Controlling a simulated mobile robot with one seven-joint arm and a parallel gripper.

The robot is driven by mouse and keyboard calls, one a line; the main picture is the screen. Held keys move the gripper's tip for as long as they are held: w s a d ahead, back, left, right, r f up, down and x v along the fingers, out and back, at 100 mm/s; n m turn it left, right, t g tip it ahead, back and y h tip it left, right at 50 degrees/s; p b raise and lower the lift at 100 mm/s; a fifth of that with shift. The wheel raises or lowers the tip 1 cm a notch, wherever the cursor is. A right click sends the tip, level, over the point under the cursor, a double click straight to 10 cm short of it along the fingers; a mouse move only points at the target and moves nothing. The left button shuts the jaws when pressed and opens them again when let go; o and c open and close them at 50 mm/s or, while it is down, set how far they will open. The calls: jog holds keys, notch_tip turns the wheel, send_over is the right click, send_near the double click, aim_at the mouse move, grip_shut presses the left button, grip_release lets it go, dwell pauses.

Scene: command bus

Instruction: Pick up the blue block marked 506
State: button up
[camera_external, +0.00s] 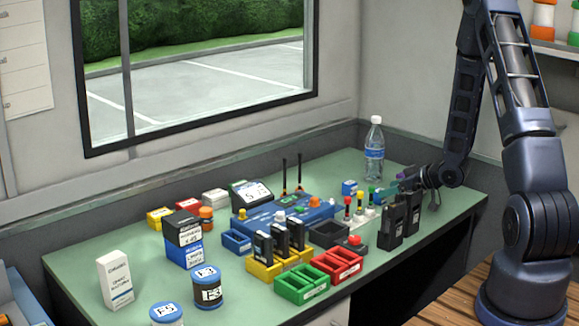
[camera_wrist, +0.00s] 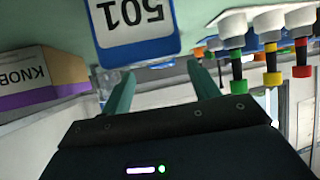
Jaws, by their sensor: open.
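In the wrist view, a blue-framed block with a white label reading 501 (camera_wrist: 135,28) appears upside down, just beyond my fingertips. No block reading 506 can be made out in either view. My gripper (camera_wrist: 160,70) has its two teal fingers spread, with nothing between them. In the external view, my gripper (camera_external: 385,193) reaches in low from the right over the green table. A small blue block with a white label (camera_external: 350,187) sits just left of it, its number too small to read.
In the wrist view, a box marked KNOB (camera_wrist: 38,82) is at left and several coloured-tip plungers (camera_wrist: 272,60) are at right. In the external view, a water bottle (camera_external: 374,150) stands behind the gripper, and black radios (camera_external: 390,225) stand in front.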

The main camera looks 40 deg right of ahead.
jog(key=x, duration=0.5)
jog(key=shift+s, duration=0.1)
jog(key=c, duration=1.1)
